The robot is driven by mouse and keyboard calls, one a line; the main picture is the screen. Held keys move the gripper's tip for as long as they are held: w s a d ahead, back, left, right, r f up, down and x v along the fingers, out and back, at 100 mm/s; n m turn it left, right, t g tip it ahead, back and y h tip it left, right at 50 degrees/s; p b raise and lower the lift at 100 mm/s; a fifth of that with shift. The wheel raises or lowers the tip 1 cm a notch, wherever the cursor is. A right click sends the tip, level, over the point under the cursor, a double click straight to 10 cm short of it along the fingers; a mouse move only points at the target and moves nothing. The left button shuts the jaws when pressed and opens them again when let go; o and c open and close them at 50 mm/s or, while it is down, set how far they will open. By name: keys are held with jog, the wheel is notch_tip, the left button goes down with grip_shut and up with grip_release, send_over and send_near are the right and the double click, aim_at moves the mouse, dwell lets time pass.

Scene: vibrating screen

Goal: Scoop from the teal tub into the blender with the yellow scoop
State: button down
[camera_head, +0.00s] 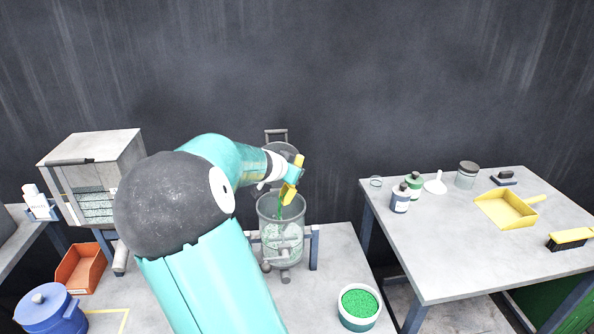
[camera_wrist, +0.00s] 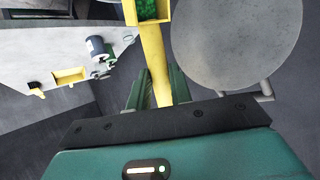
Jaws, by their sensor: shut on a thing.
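My gripper (camera_head: 293,172) is shut on the handle of the yellow scoop (camera_head: 289,194), which is tilted above the open top of the clear blender (camera_head: 282,238). The wrist view shows the scoop's handle (camera_wrist: 154,62) between my gripper's fingers (camera_wrist: 155,90), with green granules (camera_wrist: 148,10) in its bowl. In the head view, a narrow green streak (camera_head: 280,212) shows below the scoop, within the blender's mouth. The teal tub (camera_head: 358,323) stands at the front right of the blender's table, filled with green granules (camera_head: 359,303).
A round grey lid (camera_wrist: 235,40) stands raised close beside the scoop. The right table (camera_head: 450,270) holds bottles, a jar, a yellow dustpan (camera_head: 505,209) and a brush (camera_head: 572,238). An orange bin (camera_head: 80,270) and a blue pot (camera_head: 48,312) are at the left.

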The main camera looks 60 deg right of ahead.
jog(key=shift+w+a+r+n+g+h, duration=0.3)
jog(key=shift+w+a+h, duration=0.2)
jog(key=shift+a+h, duration=0.2)
jog(key=shift+w+a+n+g+h, duration=0.15)
jog(key=shift+w+a+n+h, duration=0.25)
jog(key=shift+a+h, duration=0.3)
jog(key=shift+w+a+n+g+h, duration=0.15)
jog(key=shift+w+a+n+h, duration=0.25)
jog(key=shift+a+h, duration=0.3)
jog(key=shift+d, duration=0.15)
jog(key=shift+s+d+r+m+t+y, duration=0.15)
jog(key=shift+s+d+r+m+y, duration=0.1)
jog(key=shift+s+d+m+y, duration=0.25)
jog(key=shift+s+d+r+m+t+y, duration=0.15)
jog(key=shift+s+d+r+y, duration=0.15)
jog(key=shift+d+y, duration=0.35)
jog(key=shift+s+d+r+m+t+y, duration=0.1)
jog(key=shift+s+d+r+m+y, duration=0.1)
jog(key=shift+s+d+m+y, duration=0.3)
jog(key=shift+s+d+f+y, duration=0.1)
jog(key=shift+s+d+y, duration=0.15)
jog(key=shift+d, duration=0.15)
jog(key=shift+s+d+m+t+y, duration=0.25)
jog(key=shift+d+t+y, duration=0.2)
jog(key=shift+y, duration=0.25)
jog(key=s+d+f+m+t+y, duration=0.3)
jog(key=d+f+t+y, duration=0.1)
jog(key=y, duration=0.4)
jog(key=shift+d+f, duration=0.15)
jog(key=shift+d, duration=0.35)
